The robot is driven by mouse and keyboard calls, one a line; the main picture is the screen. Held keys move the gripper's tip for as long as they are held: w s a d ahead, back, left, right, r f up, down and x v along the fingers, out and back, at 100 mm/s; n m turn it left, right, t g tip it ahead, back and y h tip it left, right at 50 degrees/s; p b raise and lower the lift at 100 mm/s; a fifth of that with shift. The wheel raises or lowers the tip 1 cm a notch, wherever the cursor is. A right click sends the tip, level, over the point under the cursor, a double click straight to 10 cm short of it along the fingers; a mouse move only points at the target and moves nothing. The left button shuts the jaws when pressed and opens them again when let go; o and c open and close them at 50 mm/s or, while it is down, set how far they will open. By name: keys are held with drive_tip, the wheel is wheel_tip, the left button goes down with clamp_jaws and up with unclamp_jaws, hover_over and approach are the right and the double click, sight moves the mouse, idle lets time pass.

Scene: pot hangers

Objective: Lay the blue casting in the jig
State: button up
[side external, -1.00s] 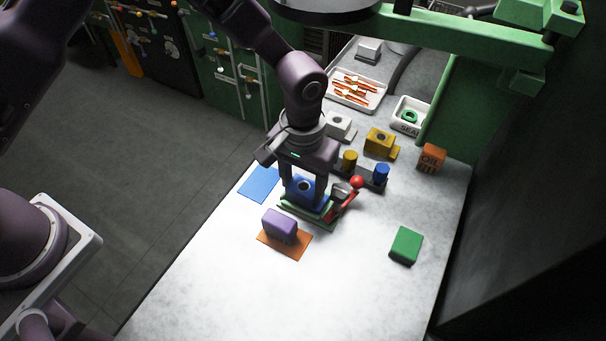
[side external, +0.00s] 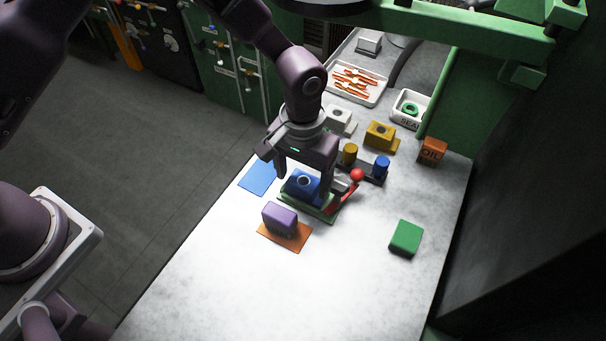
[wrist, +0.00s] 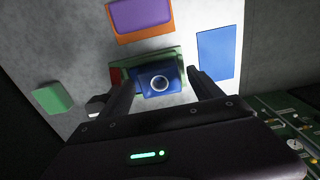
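The blue casting (side external: 303,186), a block with a round bore on top, sits in the green jig (side external: 319,209) on the worktop. In the wrist view the blue casting (wrist: 159,81) lies within the outline of the green jig (wrist: 174,53). My gripper (side external: 304,184) is above it with its fingers spread wide. In the wrist view my gripper (wrist: 163,84) shows a finger on each side of the casting, with gaps to it. The jig's red-knobbed lever (side external: 357,175) stands at its right side. Whether the casting is fully seated is hard to tell.
A purple block (side external: 280,217) on an orange mat (side external: 298,241) stands in front. A blue mat (side external: 258,179) lies left, a green block (side external: 405,238) right. Yellow and blue cylinders (side external: 350,153), a yellow casting (side external: 380,135) and trays are behind. The front worktop is clear.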

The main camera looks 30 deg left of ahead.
drive_tip(key=shift+d, duration=0.1)
drive_tip(key=s+a+r+t, duration=0.15)
drive_tip(key=a+r, duration=0.25)
drive_tip(key=r, duration=0.4)
drive_tip(key=s+a+r, duration=0.2)
drive_tip(key=a+r, duration=0.2)
drive_tip(key=r, duration=0.4)
drive_tip(key=s+a+r+t, duration=0.1)
drive_tip(key=a+r, duration=0.3)
drive_tip(key=r, duration=0.4)
drive_tip(key=s+a+r+t, duration=0.1)
drive_tip(key=s+a, duration=0.4)
drive_tip(key=s, duration=0.3)
drive_tip(key=s+a+r+t, duration=0.2)
drive_tip(key=s+a, duration=0.3)
drive_tip(key=s, duration=0.3)
drive_tip(key=shift+r, duration=0.25)
